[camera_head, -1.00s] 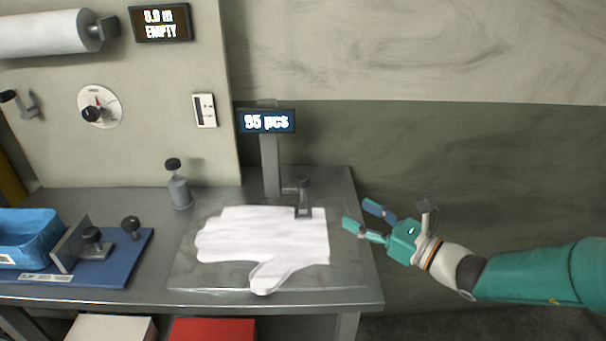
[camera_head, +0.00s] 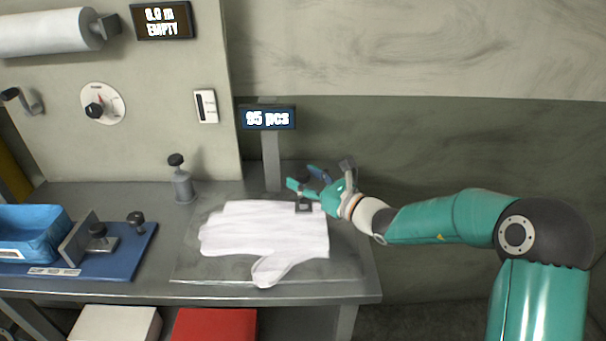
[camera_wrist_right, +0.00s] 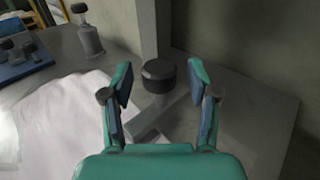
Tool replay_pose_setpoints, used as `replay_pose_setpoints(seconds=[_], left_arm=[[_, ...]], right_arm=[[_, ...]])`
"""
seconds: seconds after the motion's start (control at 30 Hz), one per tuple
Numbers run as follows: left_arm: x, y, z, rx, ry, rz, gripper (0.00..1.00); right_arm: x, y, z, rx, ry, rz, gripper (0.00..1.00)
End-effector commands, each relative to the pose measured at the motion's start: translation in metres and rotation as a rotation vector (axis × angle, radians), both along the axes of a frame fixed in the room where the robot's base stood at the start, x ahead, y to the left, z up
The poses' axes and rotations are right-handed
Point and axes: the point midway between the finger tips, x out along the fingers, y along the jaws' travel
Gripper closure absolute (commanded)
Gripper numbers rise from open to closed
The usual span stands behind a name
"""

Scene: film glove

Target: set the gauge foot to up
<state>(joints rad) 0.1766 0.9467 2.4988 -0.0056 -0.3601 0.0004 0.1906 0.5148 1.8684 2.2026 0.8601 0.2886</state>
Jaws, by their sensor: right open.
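The gauge foot (camera_head: 304,207) is a small dark square plate at the upper right edge of the white glove stack (camera_head: 255,235); it appears down on the gloves. Its round black knob (camera_wrist_right: 158,73) shows in the right wrist view on a grey stem beside the post. My right gripper (camera_head: 302,176) is open at the foot. In the right wrist view its two fingers (camera_wrist_right: 160,82) stand on either side of the knob, with gaps showing. In the head view the gripper covers most of the knob. My left gripper is not in view.
The gauge post (camera_head: 270,160) carries a display (camera_head: 267,117) that seems to read 95 pcs. A grey knobbed bottle-like thing (camera_head: 182,186) stands left of the gloves. A blue tray (camera_head: 30,235) and blue plate with fittings (camera_head: 120,262) lie farther left. The bench's right end is clear.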

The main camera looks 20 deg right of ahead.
Motion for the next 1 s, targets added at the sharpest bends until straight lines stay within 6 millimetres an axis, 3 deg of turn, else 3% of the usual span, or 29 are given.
replay_pose_setpoints(seconds=[0.4, 0.77, 1.0], left_arm=[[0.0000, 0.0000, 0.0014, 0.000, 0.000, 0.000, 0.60], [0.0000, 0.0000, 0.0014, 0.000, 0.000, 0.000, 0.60], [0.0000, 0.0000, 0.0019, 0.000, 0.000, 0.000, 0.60]], right_arm=[[0.0071, 0.0038, -0.0001, 0.000, 0.000, -0.001, 0.40], [0.0068, 0.0034, 0.0000, 0.000, 0.000, -0.001, 1.00], [0.0068, 0.0032, 0.0011, 0.000, 0.000, -0.001, 1.00]])
